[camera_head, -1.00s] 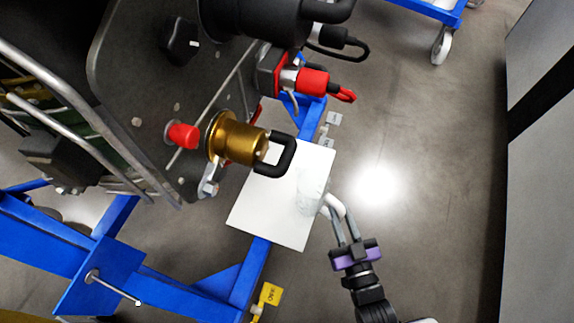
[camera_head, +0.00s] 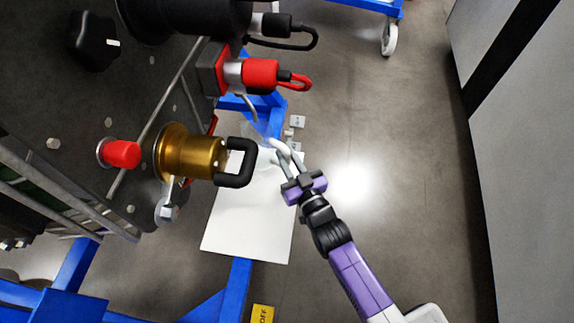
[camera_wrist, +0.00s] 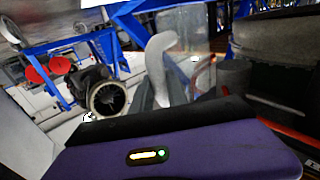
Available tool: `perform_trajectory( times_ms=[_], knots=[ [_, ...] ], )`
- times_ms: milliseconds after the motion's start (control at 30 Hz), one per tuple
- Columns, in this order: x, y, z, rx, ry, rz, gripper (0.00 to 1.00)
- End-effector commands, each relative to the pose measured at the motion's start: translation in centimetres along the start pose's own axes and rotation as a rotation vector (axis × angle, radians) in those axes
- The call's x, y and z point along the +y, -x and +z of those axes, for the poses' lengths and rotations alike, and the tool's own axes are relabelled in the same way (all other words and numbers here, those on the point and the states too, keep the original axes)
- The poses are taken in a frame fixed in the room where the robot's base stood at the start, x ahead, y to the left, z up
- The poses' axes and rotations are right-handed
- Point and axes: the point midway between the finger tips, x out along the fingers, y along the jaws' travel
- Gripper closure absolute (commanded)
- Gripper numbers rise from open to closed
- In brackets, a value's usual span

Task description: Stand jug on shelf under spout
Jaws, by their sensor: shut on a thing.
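The jug (camera_head: 257,158) is clear and hard to see, with a pale handle (camera_head: 282,151). In the head view it is above or on the far part of the white shelf (camera_head: 245,225); I cannot tell whether it touches. My gripper (camera_head: 284,162) is shut on the handle from the right. In the wrist view the pale handle (camera_wrist: 158,65) stands near the middle, with the clear jug wall (camera_wrist: 190,45) behind it. A bent silver pipe (camera_head: 248,106), possibly the spout, hangs below the red fitting, close beyond the jug. The jug's base is hidden.
A brass valve (camera_head: 188,153) with a black loop handle (camera_head: 238,163) overhangs the shelf on the left, close to the jug. A red fitting (camera_head: 260,75) sits beyond it. Blue frame beams (camera_head: 233,290) run below. Open floor (camera_head: 390,200) lies to the right, before a grey cabinet (camera_head: 520,150).

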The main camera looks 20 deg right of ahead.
Motion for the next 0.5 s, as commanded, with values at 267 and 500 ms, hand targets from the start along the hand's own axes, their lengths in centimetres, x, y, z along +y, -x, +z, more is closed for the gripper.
perform_trajectory(
  times_ms=[267,500],
  knots=[
    [0.0,0.0,3.4,-0.001,0.0,0.0,1.0],
    [0.0,0.0,3.4,0.0,0.0,0.0,1.0]
  ],
)
